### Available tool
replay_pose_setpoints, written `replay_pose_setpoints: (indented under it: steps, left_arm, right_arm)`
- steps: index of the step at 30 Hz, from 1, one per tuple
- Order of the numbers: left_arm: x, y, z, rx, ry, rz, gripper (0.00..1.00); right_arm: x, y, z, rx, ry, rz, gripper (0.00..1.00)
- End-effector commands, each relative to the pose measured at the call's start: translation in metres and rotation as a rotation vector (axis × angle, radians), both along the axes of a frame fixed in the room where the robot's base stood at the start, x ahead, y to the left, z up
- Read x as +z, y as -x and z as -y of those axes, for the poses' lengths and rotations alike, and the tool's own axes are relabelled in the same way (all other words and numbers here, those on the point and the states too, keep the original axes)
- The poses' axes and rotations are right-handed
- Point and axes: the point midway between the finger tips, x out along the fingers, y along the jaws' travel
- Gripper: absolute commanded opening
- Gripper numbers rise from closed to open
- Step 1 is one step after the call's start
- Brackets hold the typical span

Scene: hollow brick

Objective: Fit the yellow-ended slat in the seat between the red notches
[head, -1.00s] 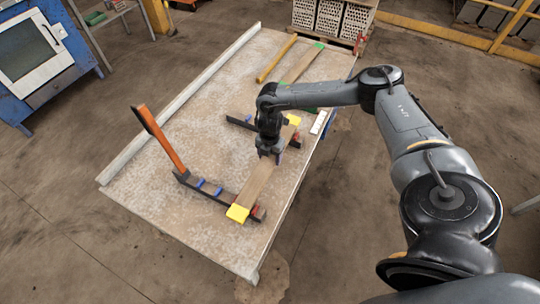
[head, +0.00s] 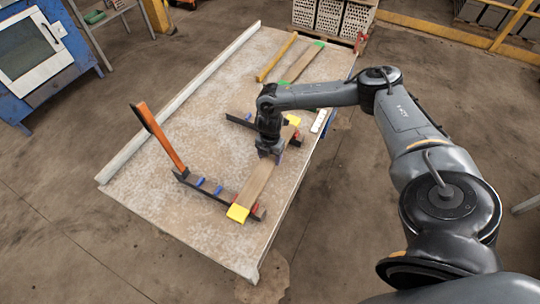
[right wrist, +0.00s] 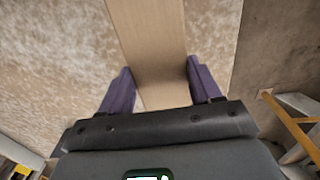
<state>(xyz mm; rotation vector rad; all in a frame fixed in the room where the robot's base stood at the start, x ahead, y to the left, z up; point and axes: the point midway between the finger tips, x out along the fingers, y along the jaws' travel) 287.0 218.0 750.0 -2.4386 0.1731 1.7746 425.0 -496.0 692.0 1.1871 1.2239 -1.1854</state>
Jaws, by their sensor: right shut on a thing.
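The yellow-ended slat (head: 256,184) is a wooden board with a yellow near end (head: 238,213) and a yellow far end (head: 293,119). It lies across the near dark rail (head: 217,194) and the far dark rail (head: 240,122). Its near end is beside a red notch (head: 255,208); whether it sits fully down cannot be told. My right gripper (head: 268,155) is shut on the slat's middle. In the right wrist view the slat (right wrist: 150,50) runs between its two purple fingers (right wrist: 155,92). The arm hides part of the slat. My left gripper is not in view.
An orange upright bar (head: 160,138) rises at the near rail's left end. Blue notches (head: 208,186) sit on that rail. A green-ended slat (head: 302,63) and a yellow bar (head: 277,58) lie at the table's far end. The table (head: 150,205) is clear at the front left.

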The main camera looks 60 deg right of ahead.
Motion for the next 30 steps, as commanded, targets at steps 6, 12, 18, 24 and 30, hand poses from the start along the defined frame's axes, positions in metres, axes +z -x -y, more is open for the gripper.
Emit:
replay_pose_setpoints:
  steps: [6,12,18,24,30]
  left_arm:
    - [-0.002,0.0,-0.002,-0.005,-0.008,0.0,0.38]
    - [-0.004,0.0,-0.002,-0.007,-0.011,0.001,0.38]
    - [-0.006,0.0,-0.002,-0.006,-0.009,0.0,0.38]
    - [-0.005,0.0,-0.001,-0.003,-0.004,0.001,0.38]
    - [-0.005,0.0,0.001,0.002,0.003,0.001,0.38]
  right_arm:
    - [-0.004,-0.001,0.0,0.0,0.0,0.001,0.19]
    - [-0.007,-0.001,0.0,0.0,0.0,0.001,0.19]
    - [-0.011,-0.001,0.0,-0.001,0.0,0.001,0.19]
    - [-0.011,-0.001,0.0,-0.001,0.0,0.001,0.85]
    - [-0.011,0.0,0.0,-0.001,0.0,0.001,0.93]
